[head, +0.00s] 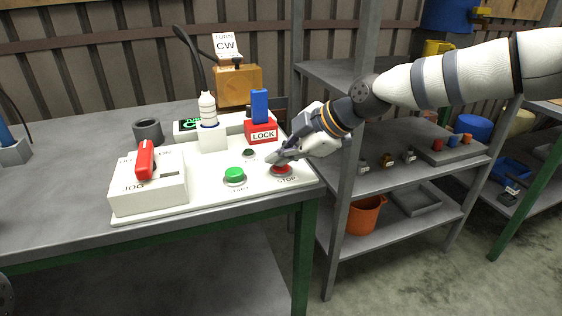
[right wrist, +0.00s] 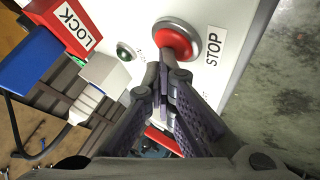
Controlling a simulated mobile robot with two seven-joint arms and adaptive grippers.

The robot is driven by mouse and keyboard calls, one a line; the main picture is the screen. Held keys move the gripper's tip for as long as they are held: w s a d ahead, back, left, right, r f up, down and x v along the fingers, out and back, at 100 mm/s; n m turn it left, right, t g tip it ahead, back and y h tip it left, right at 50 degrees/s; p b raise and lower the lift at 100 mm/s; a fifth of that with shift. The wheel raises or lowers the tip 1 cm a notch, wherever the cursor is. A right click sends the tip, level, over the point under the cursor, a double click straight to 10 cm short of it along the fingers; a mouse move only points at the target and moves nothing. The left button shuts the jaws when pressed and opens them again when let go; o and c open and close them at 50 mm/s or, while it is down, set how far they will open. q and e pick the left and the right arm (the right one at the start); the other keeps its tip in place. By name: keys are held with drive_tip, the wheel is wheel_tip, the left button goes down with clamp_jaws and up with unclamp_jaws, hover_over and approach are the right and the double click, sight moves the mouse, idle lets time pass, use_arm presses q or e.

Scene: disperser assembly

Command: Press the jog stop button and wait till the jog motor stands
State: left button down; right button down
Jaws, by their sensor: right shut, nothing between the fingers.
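The red stop button (head: 281,169) sits in a grey ring at the right end of the white panel, beside the printed word STOP. It also shows in the right wrist view (right wrist: 173,42). My right gripper (head: 277,156) is shut and empty, its fingertips right at the button. In the right wrist view the closed fingertips (right wrist: 156,70) overlap the button's lower left edge; I cannot tell whether they press it. A white JOG box (head: 150,190) with a tilted red lever (head: 145,158) stands at the panel's left. I cannot make out a jog motor. My left gripper is not in view.
A green button (head: 234,175) and a small dark green lamp (right wrist: 125,51) are near the stop button. Shelves (head: 400,160) are at right.

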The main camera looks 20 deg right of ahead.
sight(280, 169)
idle(0.3)
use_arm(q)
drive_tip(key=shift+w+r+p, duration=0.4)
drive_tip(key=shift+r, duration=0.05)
use_arm(e)
drive_tip(key=shift+r, duration=1.25)
